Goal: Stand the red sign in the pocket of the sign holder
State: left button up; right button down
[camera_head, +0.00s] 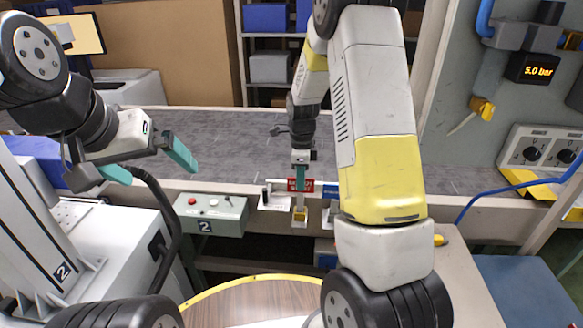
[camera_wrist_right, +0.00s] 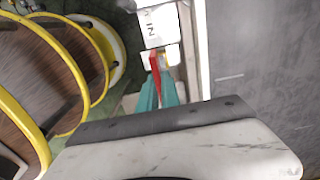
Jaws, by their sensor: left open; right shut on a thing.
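The red sign (camera_head: 306,186) with white lettering is held at the front rail of the conveyor. My right gripper (camera_head: 300,182) is shut on it, its teal fingers pointing down. In the right wrist view the red sign (camera_wrist_right: 157,70) shows edge-on between the fingertips (camera_wrist_right: 159,92). A small white and yellow holder (camera_head: 300,217) is on the conveyor front just below the sign. Whether the sign touches its pocket cannot be told. My left gripper (camera_head: 149,162) is open and empty at the left, well away from the sign.
A blue sign (camera_head: 330,190) is just right of the red one, partly behind my right arm. A white plate (camera_head: 274,203) is just left. A grey button box (camera_head: 211,213) is further left.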

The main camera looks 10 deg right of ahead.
jog(key=shift+f, duration=0.85)
jog(key=c, duration=1.5)
grip_release()
jog(key=shift+r, duration=3.95)
jog(key=s+a+r+n+t+y, duration=0.1)
jog(key=s+r+n+t, duration=0.2)
jog(key=s+r+n, duration=0.6)
jog(key=s+a+r+n+t+y, duration=0.1)
jog(key=s+r+n+t, duration=0.2)
jog(key=s+r+n, duration=0.7)
jog(key=s+n, duration=0.2)
jog(key=s, duration=0.3)
jog(key=shift+s+r+n, duration=0.15)
jog(key=shift+n, duration=0.25)
